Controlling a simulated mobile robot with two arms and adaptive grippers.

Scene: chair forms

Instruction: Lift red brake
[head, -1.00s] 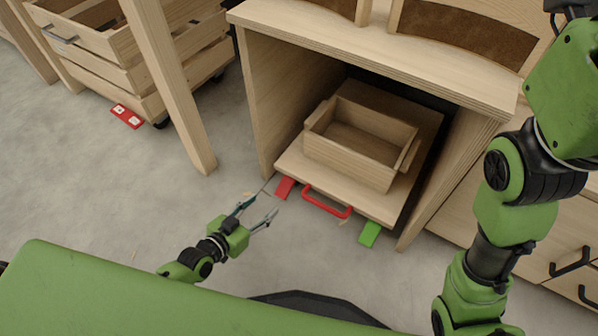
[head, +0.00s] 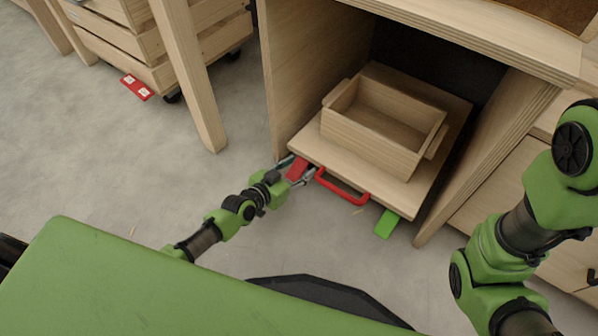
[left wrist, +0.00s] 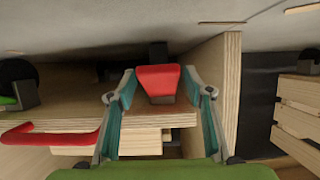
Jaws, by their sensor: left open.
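The red brake (head: 298,167) is a small red pedal at the left front edge of a low wooden dolly (head: 372,207). My left gripper (head: 297,172) is open, its fingertips on either side of the pedal. In the left wrist view the red brake (left wrist: 158,80) sits between the two spread fingers (left wrist: 159,95), with a visible gap on each side. I cannot tell whether a finger touches it. My right arm shows at the right of the head view, but its gripper is out of the picture.
A red handle (head: 342,186) and a green pedal (head: 386,223) are on the same front edge. A wooden box (head: 372,140) sits on the dolly, under a wooden cabinet (head: 310,75). A wooden leg (head: 190,80) and a slatted crate (head: 215,45) stand left.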

